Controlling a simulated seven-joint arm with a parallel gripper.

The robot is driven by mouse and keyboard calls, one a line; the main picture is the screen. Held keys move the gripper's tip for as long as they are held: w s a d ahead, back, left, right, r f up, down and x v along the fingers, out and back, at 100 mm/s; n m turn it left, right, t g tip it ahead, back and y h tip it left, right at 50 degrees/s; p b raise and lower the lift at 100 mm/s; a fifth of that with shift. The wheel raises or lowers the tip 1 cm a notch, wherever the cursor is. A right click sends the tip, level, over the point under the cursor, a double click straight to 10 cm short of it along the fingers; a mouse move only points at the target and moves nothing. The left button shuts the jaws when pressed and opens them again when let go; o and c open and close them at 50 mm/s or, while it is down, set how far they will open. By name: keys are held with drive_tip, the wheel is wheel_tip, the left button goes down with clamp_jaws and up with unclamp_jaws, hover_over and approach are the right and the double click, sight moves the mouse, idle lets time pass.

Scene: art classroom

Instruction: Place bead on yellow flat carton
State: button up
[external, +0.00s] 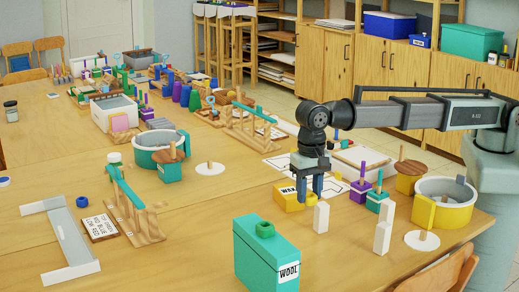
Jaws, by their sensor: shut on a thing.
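My gripper (310,188) points down at the right of the table, with its blue fingers just beside and partly in front of the yellow flat carton. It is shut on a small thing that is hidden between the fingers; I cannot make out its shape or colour. The yellow carton (283,199) lies low on the table, with a white label partly covered by the fingers. I cannot tell whether the held thing touches the carton.
White upright blocks (321,218) stand just in front of my gripper. Peg stands (359,190) and a yellow round tub (447,205) are to the right. A teal tub (158,150) and a wooden ramp (130,205) are left. Table between them is mostly clear.

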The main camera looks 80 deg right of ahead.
drive_tip(key=w+d+r+m, duration=0.2)
drive_tip(key=w+d, duration=0.6)
drive_tip(key=d, duration=0.5)
drive_tip(key=r+n, duration=0.1)
drive_tip(key=n, duration=0.3)
hover_over(287, 190)
drive_tip(key=shift+d+f, duration=0.15)
drive_tip(key=shift+f, duration=4.6)
drive_tip(key=shift+f, duration=0.15)
drive_tip(key=o, duration=1)
wheel_tip(287, 190, up, 12)
drive_tip(key=shift+r, duration=0.2)
